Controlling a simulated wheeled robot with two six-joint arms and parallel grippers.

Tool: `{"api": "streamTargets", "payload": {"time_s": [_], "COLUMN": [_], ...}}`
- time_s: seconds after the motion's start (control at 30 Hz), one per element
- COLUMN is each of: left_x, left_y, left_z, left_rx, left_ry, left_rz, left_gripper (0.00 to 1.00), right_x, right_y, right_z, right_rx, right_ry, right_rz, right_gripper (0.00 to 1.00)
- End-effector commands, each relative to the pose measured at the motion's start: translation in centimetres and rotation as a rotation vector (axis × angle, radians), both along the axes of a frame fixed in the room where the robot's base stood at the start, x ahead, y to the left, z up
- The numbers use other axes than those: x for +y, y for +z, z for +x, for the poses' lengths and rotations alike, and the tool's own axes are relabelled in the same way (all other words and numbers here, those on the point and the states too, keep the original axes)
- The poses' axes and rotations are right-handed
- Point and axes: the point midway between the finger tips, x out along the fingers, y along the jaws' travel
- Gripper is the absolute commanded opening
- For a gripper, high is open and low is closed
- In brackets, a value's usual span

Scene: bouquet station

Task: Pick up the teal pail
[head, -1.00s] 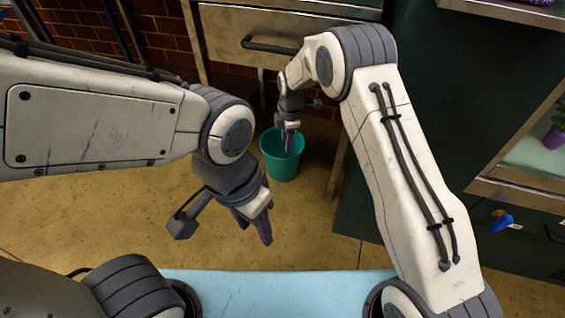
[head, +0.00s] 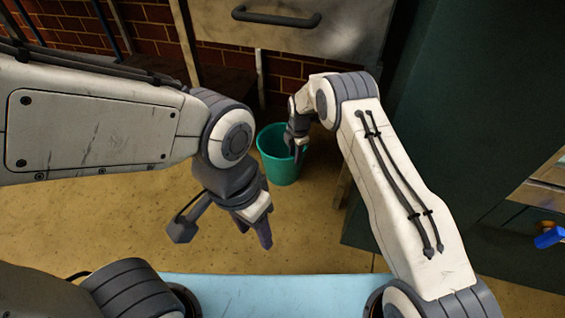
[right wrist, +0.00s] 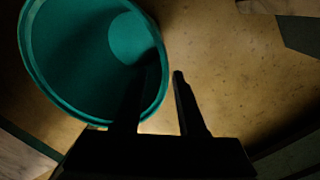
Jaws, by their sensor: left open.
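The teal pail (head: 281,172) stands upright on the floor in the head view, below the drawer. It is open-topped and looks empty in the right wrist view (right wrist: 75,50), where its rim fills the upper left. My right gripper (head: 298,151) is at the pail's right rim, fingers pointing down. In the right wrist view my right gripper (right wrist: 164,80) is open, one finger over the pail's inside and the other outside, with the rim between them. Whether either finger touches the rim cannot be told. My left gripper (head: 254,235) is open and empty, nearer to me than the pail.
A drawer front with a dark handle (head: 276,17) is above and behind the pail. A dark green cabinet (head: 470,110) stands to the right, with a post beside the pail. The tan floor (head: 330,235) is clear in front of the pail.

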Motion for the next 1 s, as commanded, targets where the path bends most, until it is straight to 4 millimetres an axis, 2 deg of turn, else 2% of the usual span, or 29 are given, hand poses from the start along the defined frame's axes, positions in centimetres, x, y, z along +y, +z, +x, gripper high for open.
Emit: {"api": "streamTargets", "payload": {"time_s": [0.17, 0.43, 0.73, 0.83, 1.0], "left_x": [0.0, 0.0, 0.0, 0.0, 0.0], "left_y": [-1.4, -4.6, -4.5, -4.5, -4.5], "left_z": [0.0, 0.0, 0.0, 0.0, 0.0], "left_rx": [0.000, 0.000, 0.000, 0.000, 0.000], "left_ry": [0.000, 0.000, 0.000, 0.000, 0.000], "left_rz": [0.000, 0.000, 0.000, 0.000, 0.000], "left_gripper": [0.50, 0.50, 0.50, 0.50, 0.50], "right_x": [0.2, 0.3, 0.3, 0.3, 0.3], "right_y": [-1.5, -5.0, -5.0, -5.0, -5.0], "right_z": [0.1, 0.3, 0.4, 0.4, 0.4], "right_rx": [0.000, -0.001, -0.001, -0.001, -0.001], "right_ry": [0.001, 0.001, 0.001, 0.001, 0.001], "right_rz": [0.000, 0.000, 0.000, 0.000, 0.000], "right_gripper": [0.40, 0.40, 0.40, 0.02, 0.00]}}
